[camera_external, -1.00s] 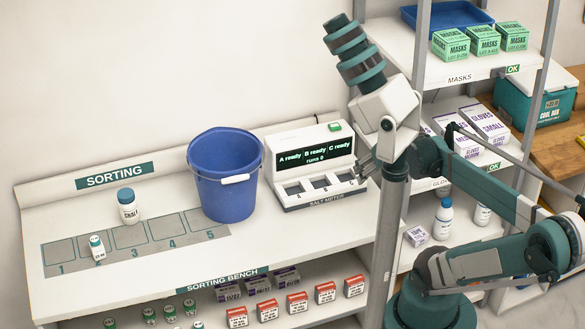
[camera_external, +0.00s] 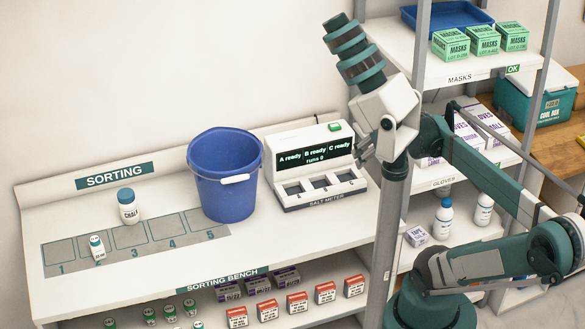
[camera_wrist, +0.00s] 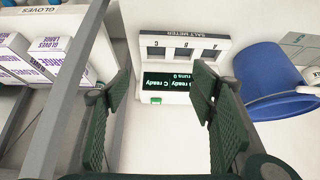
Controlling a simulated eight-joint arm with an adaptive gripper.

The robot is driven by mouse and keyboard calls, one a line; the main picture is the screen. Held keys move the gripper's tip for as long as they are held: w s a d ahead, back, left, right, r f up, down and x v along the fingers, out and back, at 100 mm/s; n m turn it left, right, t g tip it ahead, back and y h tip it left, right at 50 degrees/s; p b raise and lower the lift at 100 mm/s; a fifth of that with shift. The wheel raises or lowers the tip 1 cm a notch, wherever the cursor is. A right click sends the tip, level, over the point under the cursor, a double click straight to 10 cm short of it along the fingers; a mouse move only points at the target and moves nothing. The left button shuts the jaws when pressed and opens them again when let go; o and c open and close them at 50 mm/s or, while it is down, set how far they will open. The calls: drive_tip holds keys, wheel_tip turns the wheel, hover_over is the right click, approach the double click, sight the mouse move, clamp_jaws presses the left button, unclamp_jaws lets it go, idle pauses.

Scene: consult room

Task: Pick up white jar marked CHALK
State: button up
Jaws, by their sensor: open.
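The white jar marked CHALK (camera_external: 128,211) has a blue lid and stands upright on the sorting bench (camera_external: 300,228), behind the numbered squares and left of the blue bucket. My gripper (camera_external: 364,150) is up at the right of the salt meter, well away from the jar, partly hidden by my arm in the external view. In the wrist view my gripper (camera_wrist: 160,115) has its two green finger pads spread apart with nothing between them.
The blue bucket (camera_external: 224,185) stands between the jar and the salt meter (camera_external: 322,190). A shelf post (camera_external: 390,225) and shelves with glove boxes (camera_wrist: 38,58) are close on the right.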

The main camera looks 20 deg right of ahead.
drive_tip(key=w+a+r+n+g+y+p, duration=0.1)
drive_tip(key=w+a+r+n+p, duration=0.15)
drive_tip(key=w+a+r, duration=0.5)
drive_tip(key=w+a+r+n+g+p, duration=0.1)
drive_tip(key=w+a+r+n, duration=0.3)
drive_tip(key=w+a, duration=0.55)
drive_tip(key=w+a+r+n+g+p, duration=0.1)
drive_tip(key=w+a+r+n+p, duration=0.1)
drive_tip(key=w+a, duration=0.6)
drive_tip(key=n+g+h+p, duration=0.1)
drive_tip(key=n+g+p, duration=0.3)
drive_tip(key=n+p, duration=0.3)
hover_over(124, 194)
wheel_tip(124, 194, down, 14)
drive_tip(key=n, duration=0.1)
drive_tip(key=shift+n, duration=0.25)
wheel_tip(124, 194, down, 15)
drive_tip(key=shift+r+b, duration=0.2)
drive_tip(key=shift+b, duration=0.25)
drive_tip(key=shift+f, duration=0.55)
